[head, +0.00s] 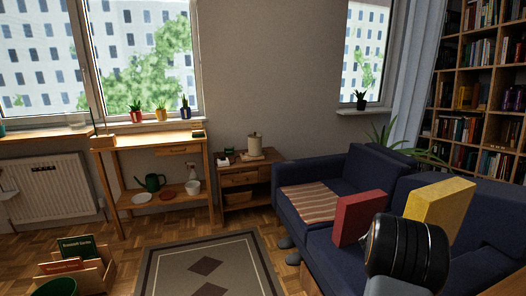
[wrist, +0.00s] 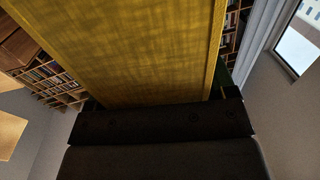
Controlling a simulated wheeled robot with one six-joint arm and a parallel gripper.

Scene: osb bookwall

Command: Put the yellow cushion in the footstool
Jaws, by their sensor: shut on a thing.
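The yellow cushion (head: 440,208) is a flat, square block, held up in front of the sofa in the head view. It fills the upper middle of the wrist view (wrist: 140,50). My gripper (wrist: 160,118) is shut on the cushion's near edge; its dark jaw spans below the cushion. In the head view my black wrist hides the fingertips and the cushion's lower part.
The dark blue sofa (head: 345,172) bears a striped blanket (head: 309,202) and a red cushion (head: 360,217). Grey slippers (head: 287,243) lie before it. A patterned rug (head: 210,262) leaves clear floor; a wooden crate (head: 90,274) stands lower left. A bookcase (head: 480,95) stands behind.

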